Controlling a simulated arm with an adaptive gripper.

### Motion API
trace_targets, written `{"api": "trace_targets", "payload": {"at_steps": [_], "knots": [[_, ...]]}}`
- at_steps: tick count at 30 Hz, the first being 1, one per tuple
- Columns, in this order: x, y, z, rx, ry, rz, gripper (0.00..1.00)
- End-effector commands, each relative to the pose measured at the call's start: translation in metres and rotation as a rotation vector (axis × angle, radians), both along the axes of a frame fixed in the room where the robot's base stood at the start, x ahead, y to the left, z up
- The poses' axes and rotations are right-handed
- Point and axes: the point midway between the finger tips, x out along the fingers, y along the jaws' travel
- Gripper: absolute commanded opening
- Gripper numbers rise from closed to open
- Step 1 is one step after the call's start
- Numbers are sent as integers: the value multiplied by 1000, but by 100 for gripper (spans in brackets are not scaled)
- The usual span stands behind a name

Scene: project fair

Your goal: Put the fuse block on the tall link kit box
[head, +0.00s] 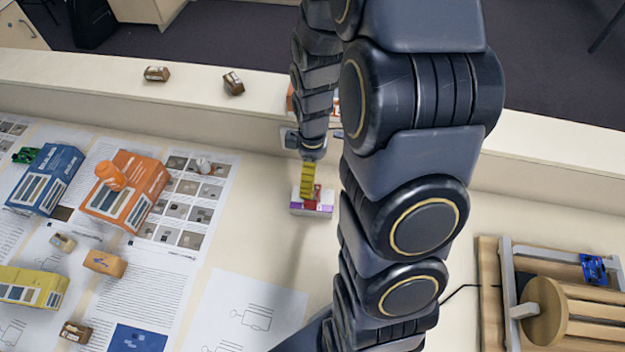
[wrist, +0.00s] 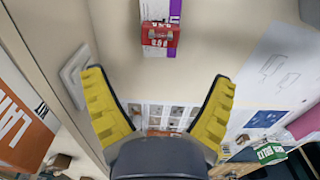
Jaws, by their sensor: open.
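A small red block with white markings (head: 318,200) lies on a white and purple box on the table; it also shows at the top of the wrist view (wrist: 160,37). It looks like the fuse block, but its label is unreadable. My gripper (head: 309,188) points down close to it, partly covering it in the head view. In the wrist view its yellow fingers (wrist: 156,76) are spread and empty, with the red block beyond them. An orange and white box with large letters (wrist: 22,125), partly cut off, may be the link kit box; my arm mostly hides it in the head view.
An orange box (head: 135,180) with an orange item on top, a blue box (head: 47,178) and a yellow box (head: 30,288) stand at left among papers. Two brown blocks sit on the back ledge (head: 110,105). A wooden rig (head: 555,310) stands at right.

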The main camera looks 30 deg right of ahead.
Motion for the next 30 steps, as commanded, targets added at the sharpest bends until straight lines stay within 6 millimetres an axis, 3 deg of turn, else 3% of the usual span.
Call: {"api": "trace_targets", "payload": {"at_steps": [8, 13, 17, 21, 25, 30], "knots": [[0, 2, 27, -1, -1, -6, 86], [-15, 23, 60, -12, 19, -113, 86], [-47, 53, 102, -26, 50, -286, 86], [-92, 83, 139, -39, 84, -488, 86], [-131, 101, 161, -50, 105, -643, 86], [-161, 110, 174, -61, 123, -763, 86]]}}
